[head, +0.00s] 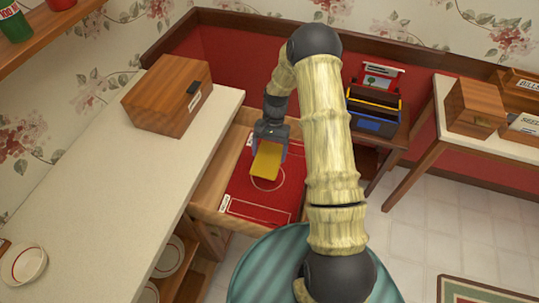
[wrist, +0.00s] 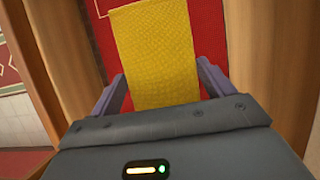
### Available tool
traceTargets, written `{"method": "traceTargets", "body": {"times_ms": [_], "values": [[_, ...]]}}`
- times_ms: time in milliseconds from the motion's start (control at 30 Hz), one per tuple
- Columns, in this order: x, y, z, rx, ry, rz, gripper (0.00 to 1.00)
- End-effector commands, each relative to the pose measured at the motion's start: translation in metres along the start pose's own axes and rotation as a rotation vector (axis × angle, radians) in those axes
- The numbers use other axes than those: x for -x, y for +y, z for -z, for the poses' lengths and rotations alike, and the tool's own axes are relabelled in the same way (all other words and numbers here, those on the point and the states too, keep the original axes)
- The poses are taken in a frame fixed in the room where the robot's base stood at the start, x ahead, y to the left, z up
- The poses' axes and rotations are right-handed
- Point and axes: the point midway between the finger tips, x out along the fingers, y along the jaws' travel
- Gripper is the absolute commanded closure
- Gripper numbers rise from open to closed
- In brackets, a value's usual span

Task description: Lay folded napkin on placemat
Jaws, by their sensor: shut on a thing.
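My gripper (head: 269,142) is shut on a folded yellow napkin (head: 265,162). In the wrist view the napkin (wrist: 155,50) stands out flat between my purple fingers (wrist: 160,82). The red placemat (head: 240,186), with white lines and a circle, lies below inside an open wooden drawer or tray (head: 208,186). In the head view the napkin overlaps the upper middle of the placemat, near the circle. I cannot tell whether it touches it. My gripper and arm hide part of the placemat's right side.
A long white counter (head: 110,185) runs along the left, with a wooden box (head: 160,103) at its back end. A toolbox (head: 375,120) stands on a small stand to the right. A white-topped table (head: 480,130) with wooden boxes is farther right. The lower right floor is mostly clear.

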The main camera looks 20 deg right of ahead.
Motion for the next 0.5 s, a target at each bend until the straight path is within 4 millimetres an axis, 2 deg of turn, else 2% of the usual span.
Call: {"method": "traceTargets", "body": {"times_ms": [267,500], "values": [[0.000,0.000,0.000,0.002,0.000,-0.001,0.46],[-0.013,0.000,0.005,0.002,0.000,-0.001,0.46]]}}
